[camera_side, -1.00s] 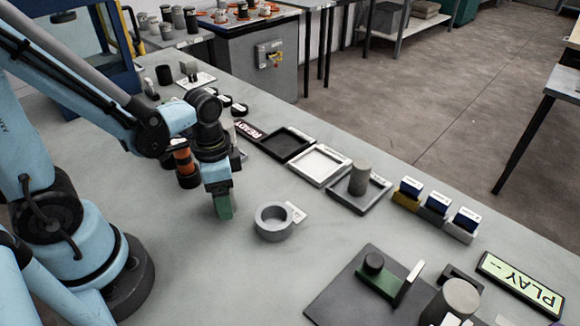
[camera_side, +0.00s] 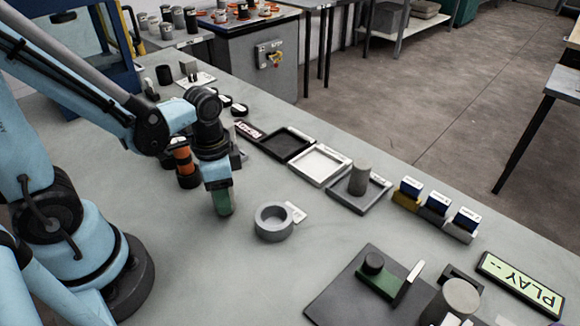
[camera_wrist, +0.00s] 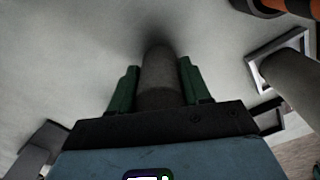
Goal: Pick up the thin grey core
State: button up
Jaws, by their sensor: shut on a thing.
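My gripper (camera_side: 223,203) has green fingers pointing down over the left middle of the table. In the wrist view, the fingers (camera_wrist: 158,88) are shut on the thin grey core (camera_wrist: 158,68), a slim dark grey cylinder that stands out beyond the fingertips. In the side view the fingers hide the core, and I cannot tell how far it is above the table.
A grey ring (camera_side: 262,224) lies just right of my gripper. A black tray (camera_side: 288,143) and a white tray (camera_side: 319,165) line the far edge. Several coloured blocks with blue tops (camera_side: 437,203) stand beyond. A dark plate (camera_side: 340,293) lies at the front right.

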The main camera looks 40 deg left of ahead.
jog(key=shift+r, duration=0.5)
notch_tip(320, 180, up, 3)
jog(key=shift+s+d+r, duration=0.1)
jog(key=shift+s+d, duration=0.05)
jog(key=s+d+r, duration=0.6)
jog(key=d, duration=0.3)
jog(key=w+d+n, duration=0.1)
jog(key=w+n, duration=0.9)
jog(key=n, duration=0.8)
jog(key=shift+w+d+f, duration=0.2)
jog(key=shift+d+f, duration=0.05)
jog(key=shift+f, duration=0.2)
jog(key=shift+f, duration=0.15)
jog(key=shift+f, duration=2.45)
jog(key=shift+f, duration=0.6)
